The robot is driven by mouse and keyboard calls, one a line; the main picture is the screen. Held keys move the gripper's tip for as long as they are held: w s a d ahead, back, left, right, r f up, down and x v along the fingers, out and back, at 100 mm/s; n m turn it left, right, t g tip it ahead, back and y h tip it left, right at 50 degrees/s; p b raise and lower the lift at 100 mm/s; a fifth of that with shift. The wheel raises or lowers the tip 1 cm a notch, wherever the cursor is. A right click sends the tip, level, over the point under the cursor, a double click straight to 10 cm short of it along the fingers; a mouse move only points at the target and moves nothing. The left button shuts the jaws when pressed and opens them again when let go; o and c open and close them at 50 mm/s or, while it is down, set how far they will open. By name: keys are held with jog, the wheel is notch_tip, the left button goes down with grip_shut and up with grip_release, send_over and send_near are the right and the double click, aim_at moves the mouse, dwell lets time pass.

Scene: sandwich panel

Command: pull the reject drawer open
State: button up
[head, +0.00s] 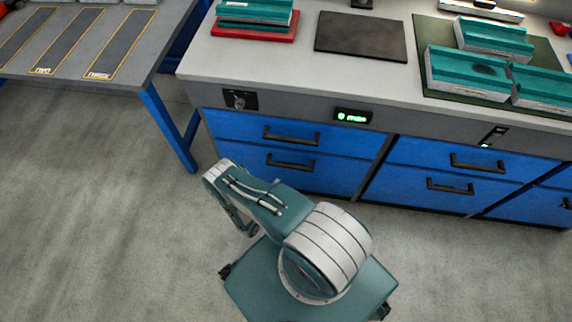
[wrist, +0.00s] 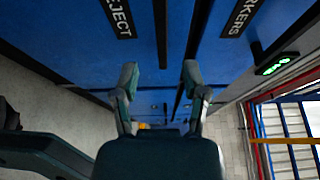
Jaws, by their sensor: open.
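The reject drawer (wrist: 85,45) is a blue front in the wrist view, with a black label partly cut off so that "EJECT" reads. A dark bar that looks like its handle (wrist: 160,35) runs down from the top edge. My gripper (wrist: 160,73) is open and empty, its two fingertips apart on either side of the bar's near end. I cannot tell whether they touch it. In the head view my arm reaches toward the left drawer column, where the lower blue drawer (head: 330,180) has a black handle (head: 291,161). All drawers there look shut; their labels cannot be read.
A drawer labelled "MARKERS" (wrist: 235,55) lies beside the reject drawer in the wrist view. The grey worktop (head: 290,60) holds teal and white panels (head: 465,70) and a red tray (head: 255,30). A second table (head: 90,60) stands left. The floor (head: 100,220) is clear.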

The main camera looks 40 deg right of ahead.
aim_at(289, 166)
jog(key=x, duration=1)
grip_shut()
jog(key=shift+a, duration=0.1)
